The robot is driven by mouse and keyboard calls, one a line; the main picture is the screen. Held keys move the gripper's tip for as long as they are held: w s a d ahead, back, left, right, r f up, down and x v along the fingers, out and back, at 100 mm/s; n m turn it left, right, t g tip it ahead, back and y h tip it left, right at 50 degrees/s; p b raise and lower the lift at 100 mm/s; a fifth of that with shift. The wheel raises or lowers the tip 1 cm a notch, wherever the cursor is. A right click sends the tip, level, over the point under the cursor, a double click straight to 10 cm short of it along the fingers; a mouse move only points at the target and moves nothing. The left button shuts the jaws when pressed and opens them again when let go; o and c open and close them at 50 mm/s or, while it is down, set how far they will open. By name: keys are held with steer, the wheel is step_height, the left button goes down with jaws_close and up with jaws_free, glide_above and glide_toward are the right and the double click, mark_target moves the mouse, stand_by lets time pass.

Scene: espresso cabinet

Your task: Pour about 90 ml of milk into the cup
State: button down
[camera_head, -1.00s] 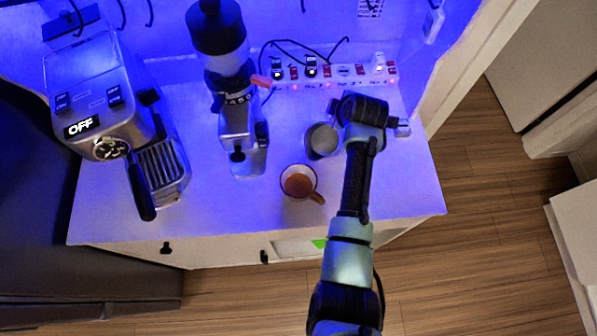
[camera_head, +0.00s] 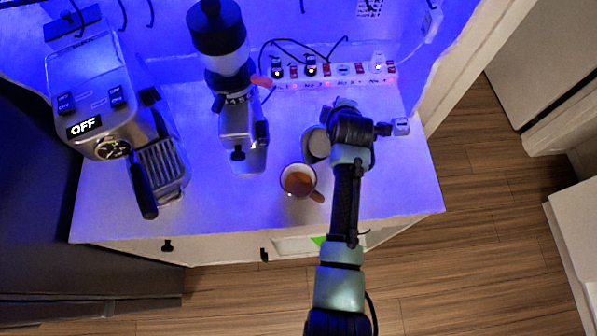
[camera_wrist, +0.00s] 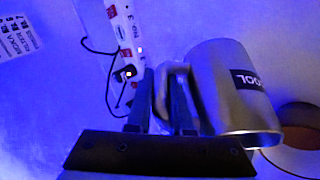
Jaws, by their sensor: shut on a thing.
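The cup (camera_head: 289,192) stands on the cabinet top with brown liquid in it and its handle toward the lower right. It also shows, partly cut off, at the right edge of the wrist view (camera_wrist: 306,116). A grey metal milk pitcher (camera_head: 315,145) is just behind and right of the cup. In the wrist view the pitcher (camera_wrist: 225,85) is tilted, its mouth end toward the cup. My gripper (camera_wrist: 164,90) is shut on the pitcher's handle. My wrist covers part of the pitcher in the head view. The pitcher's inside and any milk stream cannot be made out.
A coffee machine (camera_head: 105,90) reading OFF stands at the left, with a grinder (camera_head: 235,110) beside it. A power strip (camera_head: 340,72) with cables runs along the back. The front right top is clear.

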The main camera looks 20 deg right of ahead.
steer(key=shift+s+a+r+h, duration=0.2)
steer(key=shift+a+r+h, duration=0.05)
steer(key=shift+h, duration=0.05)
stand_by(0.5)
steer(key=shift+s+a+r+n+t+h+b, duration=0.2)
steer(key=shift+r+t+h+b, duration=0.15)
steer(key=shift+r, duration=0.2)
steer(key=shift+s+a+r+n+t+h+b, duration=0.1)
steer(key=shift+a+r+t+h, duration=0.15)
steer(key=shift+r+t, duration=0.25)
stand_by(1.2)
steer(key=shift+s+a+r+t+h+b, duration=0.15)
steer(key=shift+a+r+t+h+b, duration=0.1)
steer(key=shift+r+h+b, duration=0.25)
steer(key=shift+s+a+r+t+h+b, duration=0.15)
steer(key=shift+a+r+t+h+b, duration=0.15)
steer(key=shift+b, duration=0.35)
stand_by(1.1)
steer(key=shift+d+r, duration=0.1)
steer(key=shift+r, duration=0.1)
steer(key=f+y+p, duration=0.1)
steer(key=w+d+f+g+y+p, duration=0.1)
steer(key=d+f+g+p, duration=0.1)
steer(key=shift+w+f+y, duration=0.25)
steer(key=shift+f+y, duration=0.1)
steer(key=shift+y, duration=0.05)
steer(key=shift+f+g+y, duration=0.3)
steer(key=shift+f, duration=0.1)
steer(key=shift+w+d, duration=0.1)
